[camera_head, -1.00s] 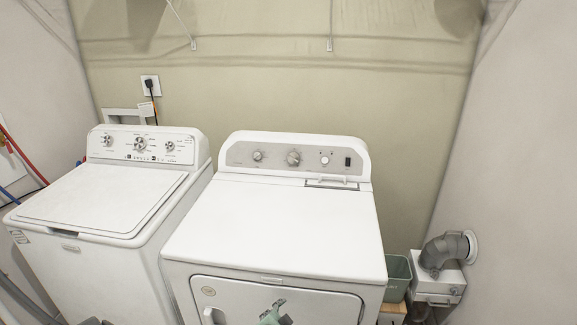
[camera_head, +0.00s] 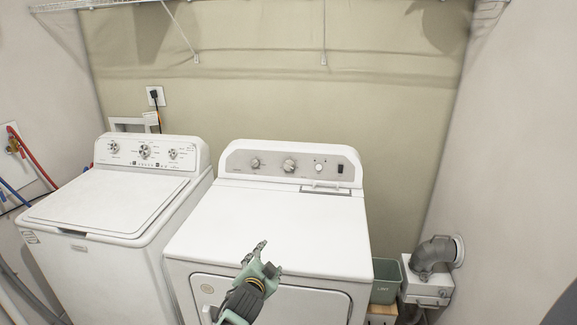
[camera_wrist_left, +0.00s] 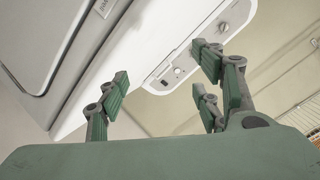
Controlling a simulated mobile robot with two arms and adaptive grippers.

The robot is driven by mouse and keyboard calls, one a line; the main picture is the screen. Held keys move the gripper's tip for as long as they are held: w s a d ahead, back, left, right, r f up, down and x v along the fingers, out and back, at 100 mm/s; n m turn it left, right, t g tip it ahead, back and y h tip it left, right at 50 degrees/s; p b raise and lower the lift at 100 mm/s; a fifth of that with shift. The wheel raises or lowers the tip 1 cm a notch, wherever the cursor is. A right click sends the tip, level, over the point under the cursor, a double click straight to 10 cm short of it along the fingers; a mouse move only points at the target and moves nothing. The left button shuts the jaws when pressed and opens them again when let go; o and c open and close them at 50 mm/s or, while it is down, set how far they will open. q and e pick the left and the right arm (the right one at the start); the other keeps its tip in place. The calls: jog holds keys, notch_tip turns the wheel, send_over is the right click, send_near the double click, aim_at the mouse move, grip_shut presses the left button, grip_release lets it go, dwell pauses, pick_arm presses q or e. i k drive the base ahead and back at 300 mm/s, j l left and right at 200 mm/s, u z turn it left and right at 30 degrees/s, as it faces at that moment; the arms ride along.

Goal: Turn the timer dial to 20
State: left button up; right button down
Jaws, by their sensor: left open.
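The white dryer (camera_head: 270,215) stands in the middle of the head view, with a grey control panel (camera_head: 262,174) along its back. My left gripper (camera_head: 266,258) is open and empty, over the dryer's front edge, well short of the panel. In the left wrist view its fingers (camera_wrist_left: 160,88) are spread, and a dial (camera_wrist_left: 223,27) shows beyond them, small and apart from them. My right gripper is out of view.
A white washer (camera_head: 105,205) with its own knobs (camera_head: 145,151) stands left of the dryer. The dryer's top is clear. A green bin (camera_head: 385,282) and a grey vent duct (camera_head: 432,254) are at right. A wire shelf (camera_head: 100,4) hangs above.

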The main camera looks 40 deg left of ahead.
aim_at(290, 165)
jog(key=i+j, duration=1.25)
jog(key=i, duration=0.2)
